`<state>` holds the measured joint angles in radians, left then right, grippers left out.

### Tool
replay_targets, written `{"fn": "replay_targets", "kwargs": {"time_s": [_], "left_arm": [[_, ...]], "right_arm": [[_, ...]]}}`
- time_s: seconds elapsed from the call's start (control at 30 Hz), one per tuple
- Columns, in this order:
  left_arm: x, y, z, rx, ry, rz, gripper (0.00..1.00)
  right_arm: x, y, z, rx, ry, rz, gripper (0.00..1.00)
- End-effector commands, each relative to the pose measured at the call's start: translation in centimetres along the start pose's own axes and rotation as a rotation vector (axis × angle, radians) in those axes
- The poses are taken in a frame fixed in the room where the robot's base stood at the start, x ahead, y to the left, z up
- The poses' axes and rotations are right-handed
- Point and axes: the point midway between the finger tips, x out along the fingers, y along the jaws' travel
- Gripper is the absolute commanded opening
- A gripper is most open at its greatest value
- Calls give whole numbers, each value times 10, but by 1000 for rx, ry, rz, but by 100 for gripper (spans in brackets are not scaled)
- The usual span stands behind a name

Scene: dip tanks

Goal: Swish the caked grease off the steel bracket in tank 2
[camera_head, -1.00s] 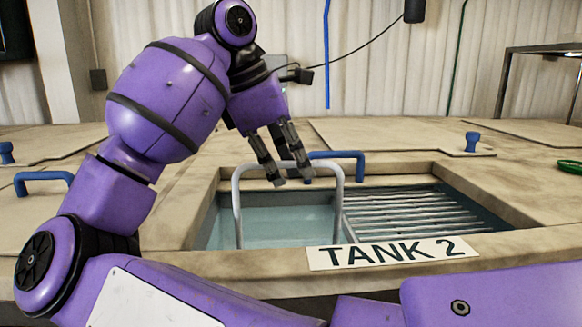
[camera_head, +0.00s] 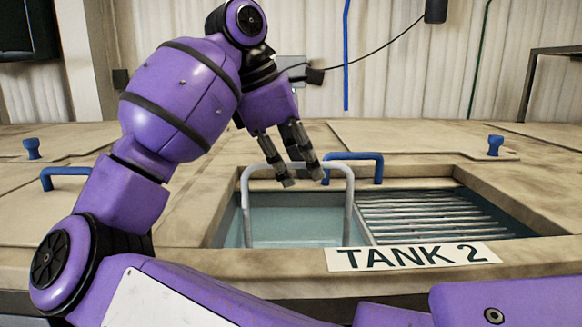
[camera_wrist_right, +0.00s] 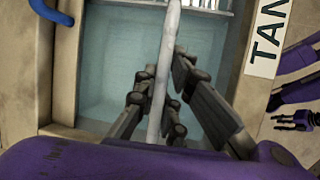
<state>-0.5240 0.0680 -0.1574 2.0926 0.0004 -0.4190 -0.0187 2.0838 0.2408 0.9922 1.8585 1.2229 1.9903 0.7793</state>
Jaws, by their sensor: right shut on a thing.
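Tank 2 is the open basin with pale blue-green liquid; its rim (camera_head: 212,228) frames it and its front bears a white label (camera_head: 412,256). A grey inverted-U bar (camera_head: 349,212) stands upright in the left part of the tank. Its lower ends are hidden behind the front rim. My right gripper (camera_head: 306,180) is at the top of this bar, fingers pointing down. In the wrist view the bar (camera_wrist_right: 160,92) runs between the fingers, which are shut on it.
A rack of grey slats (camera_head: 425,212) fills the right part of the tank. A blue handle (camera_head: 378,166) stands at the tank's back edge, and another blue handle (camera_head: 46,178) is at the left. A blue knob (camera_head: 495,146) sits on the back-right lid. The surrounding worktop is mostly clear.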

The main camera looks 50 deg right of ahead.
Motion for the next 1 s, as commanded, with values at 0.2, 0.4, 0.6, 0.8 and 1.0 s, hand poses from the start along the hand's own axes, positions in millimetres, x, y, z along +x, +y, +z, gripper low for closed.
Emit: {"fn": "replay_targets", "kwargs": {"time_s": [0.2,0.4,0.6,0.8,1.0], "left_arm": [[0,0,1,0,-1,0,35],[0,0,1,0,-2,0,35],[0,0,0,0,-1,0,35],[0,0,0,0,-1,0,35],[1,0,2,0,-3,0,35]], "right_arm": [[0,0,1,0,-1,2,0],[1,1,6,2,-1,2,0],[7,1,19,3,-1,2,0],[8,1,22,-1,-1,2,0],[3,0,7,-2,-1,3,0]]}}
